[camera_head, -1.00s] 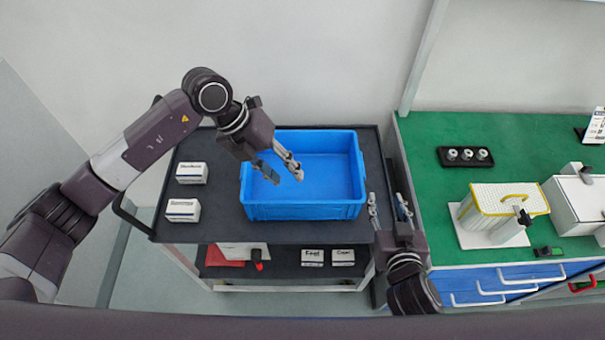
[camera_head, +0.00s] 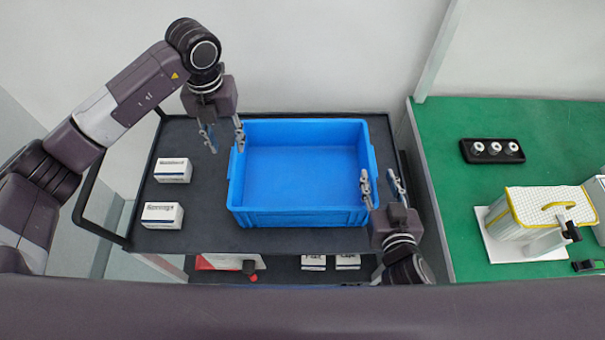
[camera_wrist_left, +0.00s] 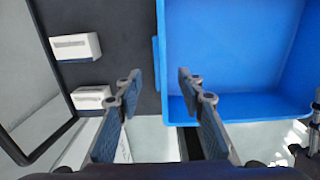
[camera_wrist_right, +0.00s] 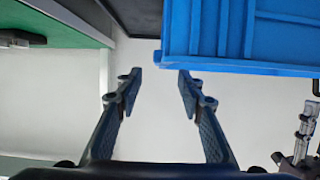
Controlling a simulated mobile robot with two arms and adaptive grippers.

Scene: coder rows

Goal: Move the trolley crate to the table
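The blue crate (camera_head: 300,217) is empty and sits on the trolley's dark top shelf (camera_head: 200,230). My left gripper (camera_head: 225,142) is open at the crate's left wall; in the left wrist view the crate (camera_wrist_left: 235,60) is at the right, its left rim near the right finger. My right gripper (camera_head: 382,180) is open at the crate's right wall, near its front corner. In the right wrist view the crate (camera_wrist_right: 280,40) is at the upper right, beside the right finger. I cannot tell whether either gripper touches it. The green-topped table (camera_head: 440,180) stands to the right.
Two white boxes (camera_head: 173,170) (camera_head: 162,215) stand on the trolley left of the crate. More boxes (camera_head: 313,262) are on its lower shelf.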

